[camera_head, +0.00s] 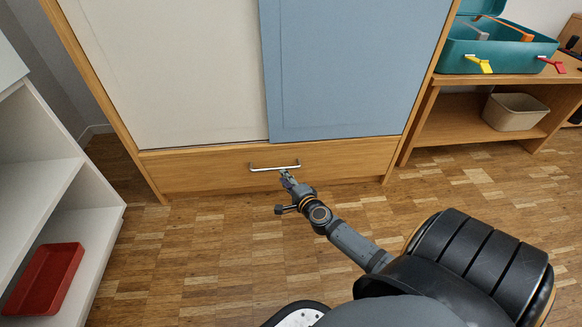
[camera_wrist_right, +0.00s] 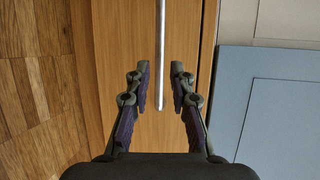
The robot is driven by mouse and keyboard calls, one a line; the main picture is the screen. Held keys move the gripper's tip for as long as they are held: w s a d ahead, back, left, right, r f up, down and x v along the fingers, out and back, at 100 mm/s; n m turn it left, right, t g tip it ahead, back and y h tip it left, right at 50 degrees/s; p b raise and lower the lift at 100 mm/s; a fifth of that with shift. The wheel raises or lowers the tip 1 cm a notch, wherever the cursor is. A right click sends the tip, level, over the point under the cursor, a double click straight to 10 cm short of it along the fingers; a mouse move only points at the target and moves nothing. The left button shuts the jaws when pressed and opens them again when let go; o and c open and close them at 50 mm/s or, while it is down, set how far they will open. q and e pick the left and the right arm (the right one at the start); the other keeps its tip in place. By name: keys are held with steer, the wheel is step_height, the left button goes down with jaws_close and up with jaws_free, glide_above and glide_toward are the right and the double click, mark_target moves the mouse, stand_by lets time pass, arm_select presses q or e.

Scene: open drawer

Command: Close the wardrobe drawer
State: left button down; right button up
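The wardrobe (camera_head: 180,70) stands ahead, with a white and a blue sliding door. Its wooden drawer (camera_head: 215,170) runs along the bottom and looks flush or nearly so; I cannot tell whether a small gap is left. A silver bar handle (camera_head: 262,168) sits on the drawer front. My right gripper (camera_head: 286,176) is at the handle's right part. In the right wrist view, its two fingers (camera_wrist_right: 160,88) are apart, with the handle (camera_wrist_right: 161,45) lined up between them; touch cannot be told. My left gripper is not in view.
A white shelf unit (camera_head: 108,215) with a red tray (camera_head: 45,280) stands at the left. A wooden bench (camera_head: 450,100) at the right carries a teal toolbox (camera_head: 495,50) and, on its lower shelf, a beige bin (camera_head: 515,112). The parquet floor (camera_head: 200,260) before the drawer is clear.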

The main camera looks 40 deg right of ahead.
steer(key=v, duration=0.4)
steer(key=shift+s, duration=0.15)
